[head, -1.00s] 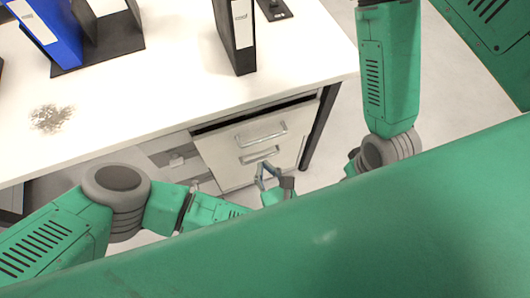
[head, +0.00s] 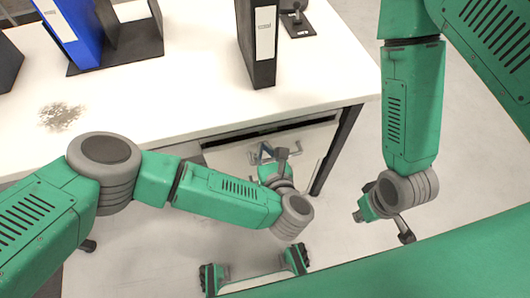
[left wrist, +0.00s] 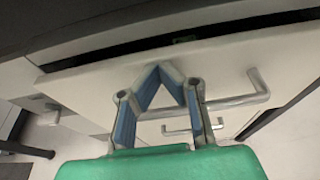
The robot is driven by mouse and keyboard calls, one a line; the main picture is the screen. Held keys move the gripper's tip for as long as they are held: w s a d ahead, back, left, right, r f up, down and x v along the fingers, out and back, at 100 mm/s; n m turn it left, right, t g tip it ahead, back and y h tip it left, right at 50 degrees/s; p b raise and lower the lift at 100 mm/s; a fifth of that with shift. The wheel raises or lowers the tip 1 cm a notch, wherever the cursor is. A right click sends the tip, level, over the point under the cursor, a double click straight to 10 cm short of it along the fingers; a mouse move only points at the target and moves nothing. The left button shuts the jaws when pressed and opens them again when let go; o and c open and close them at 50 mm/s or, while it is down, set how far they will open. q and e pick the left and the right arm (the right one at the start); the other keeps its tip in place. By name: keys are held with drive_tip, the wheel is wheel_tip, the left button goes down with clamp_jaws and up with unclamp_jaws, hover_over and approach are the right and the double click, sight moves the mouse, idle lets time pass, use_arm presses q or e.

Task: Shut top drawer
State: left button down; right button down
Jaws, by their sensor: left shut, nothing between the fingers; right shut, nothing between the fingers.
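The top drawer (head: 229,158) is a pale front under the desk top. A dark gap runs along its upper edge, so it stands partly open. Its bar handle shows in the left wrist view (left wrist: 240,100), with a lower handle (left wrist: 180,130) below. My left gripper (head: 266,150) is shut and empty in front of the drawer.
The white desk top (head: 170,95) overhangs the drawer. A black binder (head: 262,70) stands near its front edge, and a blue binder (head: 72,35) stands at the back left. A dark desk leg (head: 335,150) is right of the drawer. Floor is clear to the right.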

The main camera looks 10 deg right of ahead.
sight(260, 138)
use_arm(q)
drive_tip(key=w+b, duration=0.1)
drive_tip(key=w, duration=0.2)
drive_tip(key=shift+w, duration=0.35)
drive_tip(key=shift+a+r, duration=0.1)
drive_tip(key=shift+a, duration=0.05)
drive_tip(key=shift+w, duration=0.1)
use_arm(e)
drive_tip(key=shift+f, duration=0.65)
drive_tip(key=shift+d, duration=0.1)
drive_tip(key=shift+s, duration=0.1)
